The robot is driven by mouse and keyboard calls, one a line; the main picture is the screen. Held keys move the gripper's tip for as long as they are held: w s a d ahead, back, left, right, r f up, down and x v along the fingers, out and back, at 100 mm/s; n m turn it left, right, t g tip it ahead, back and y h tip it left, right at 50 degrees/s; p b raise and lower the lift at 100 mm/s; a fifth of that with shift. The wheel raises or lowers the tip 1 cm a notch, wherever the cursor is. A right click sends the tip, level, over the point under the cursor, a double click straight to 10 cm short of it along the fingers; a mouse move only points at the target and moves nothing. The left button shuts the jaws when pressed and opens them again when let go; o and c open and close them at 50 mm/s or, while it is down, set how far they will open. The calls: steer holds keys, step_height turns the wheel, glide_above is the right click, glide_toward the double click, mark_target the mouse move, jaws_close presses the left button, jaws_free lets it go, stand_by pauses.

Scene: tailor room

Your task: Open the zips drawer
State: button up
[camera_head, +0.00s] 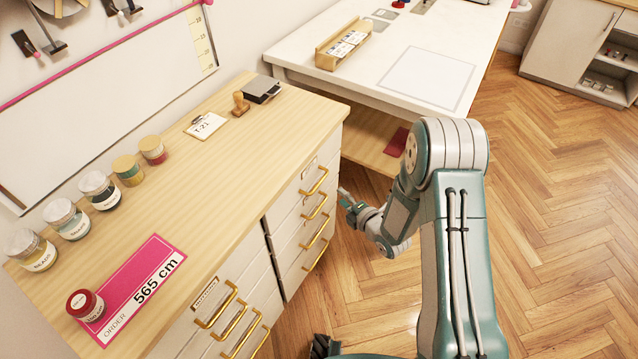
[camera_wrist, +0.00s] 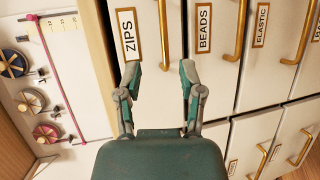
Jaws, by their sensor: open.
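The zips drawer (camera_wrist: 145,15) has a pale front, a brass-framed ZIPS label (camera_wrist: 129,36) and a long brass handle (camera_wrist: 163,30); it looks shut. In the head view it appears to be the top drawer of the right column, with its handle (camera_head: 315,181) below a label too small to read. My gripper (camera_wrist: 160,70) is open and empty, its fingers spread. In the wrist view one end of the zips handle shows between the fingertips, with no contact visible. In the head view my gripper (camera_head: 346,198) is just right of the drawer handles.
Beads (camera_wrist: 204,30) and elastic (camera_wrist: 262,25) drawers lie beside the zips drawer. The wooden cabinet top (camera_head: 215,165) holds jars, an order card (camera_head: 135,290) and a stamp (camera_head: 240,103). A white table (camera_head: 300,45) stands behind. The floor (camera_head: 560,220) at right is clear.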

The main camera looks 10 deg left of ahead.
mark_target(319, 182)
steer(key=shift+n+y, duration=0.3)
steer(key=x, duration=0.7)
steer(key=f+x, duration=0.1)
steer(key=x, duration=0.3)
steer(key=shift+s+a, duration=0.15)
steer(key=shift+s, duration=0.3)
jaws_close()
